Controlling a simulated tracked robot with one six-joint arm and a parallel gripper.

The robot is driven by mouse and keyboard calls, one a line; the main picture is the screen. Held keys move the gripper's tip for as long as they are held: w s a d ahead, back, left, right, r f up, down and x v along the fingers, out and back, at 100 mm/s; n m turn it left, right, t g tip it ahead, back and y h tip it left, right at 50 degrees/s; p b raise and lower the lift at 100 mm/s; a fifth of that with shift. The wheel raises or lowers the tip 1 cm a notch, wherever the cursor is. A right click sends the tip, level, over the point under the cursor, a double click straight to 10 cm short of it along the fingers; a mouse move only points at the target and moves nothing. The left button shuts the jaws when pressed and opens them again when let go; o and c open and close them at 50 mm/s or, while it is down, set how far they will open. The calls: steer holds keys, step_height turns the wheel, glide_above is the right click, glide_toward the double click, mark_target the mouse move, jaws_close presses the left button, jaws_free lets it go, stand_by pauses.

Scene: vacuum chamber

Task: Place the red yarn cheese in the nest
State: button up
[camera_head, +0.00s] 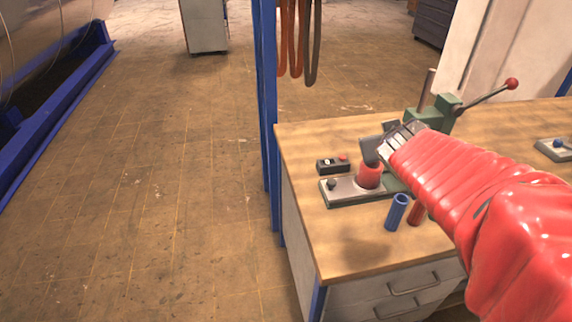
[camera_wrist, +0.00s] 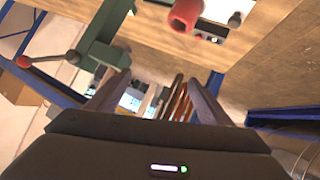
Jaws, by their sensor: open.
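The red yarn cheese (camera_head: 369,175) is a short red cylinder standing on a grey plate with a green base (camera_head: 343,191), beside a dark knob. It also shows at the top of the wrist view (camera_wrist: 186,14), with a hole in its end. The plate looks like the nest, but I cannot tell how the cheese's lower end is seated. My gripper (camera_head: 381,140) is open, just above and behind the cheese in the head view. In the wrist view the space between my fingers (camera_wrist: 157,80) holds nothing, and the cheese lies outside them.
A green clamp device with a red-knobbed lever (camera_head: 445,110) stands behind my gripper. A small black control box (camera_head: 333,165), a blue tube (camera_head: 397,211) and a dark red tube (camera_head: 416,213) are nearby. A blue post (camera_head: 268,100) rises at the bench's left edge. The front-left bench top is clear.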

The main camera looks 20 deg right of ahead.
steer(key=s+a+f+g+y, duration=0.2)
steer(key=s+a+y, duration=0.1)
steer(key=s+a, duration=0.5)
steer(key=s+a+f+n+g+y, duration=0.1)
steer(key=s+a+f+g+y, duration=0.1)
steer(key=s+a, duration=0.7)
steer(key=a+f, duration=0.1)
steer(key=a, duration=0.4)
steer(key=shift+s+a+f+n+g+y, duration=0.15)
steer(key=shift+a+f+n+g+y, duration=0.15)
steer(key=shift+g+y, duration=0.1)
steer(key=shift+d, duration=0.1)
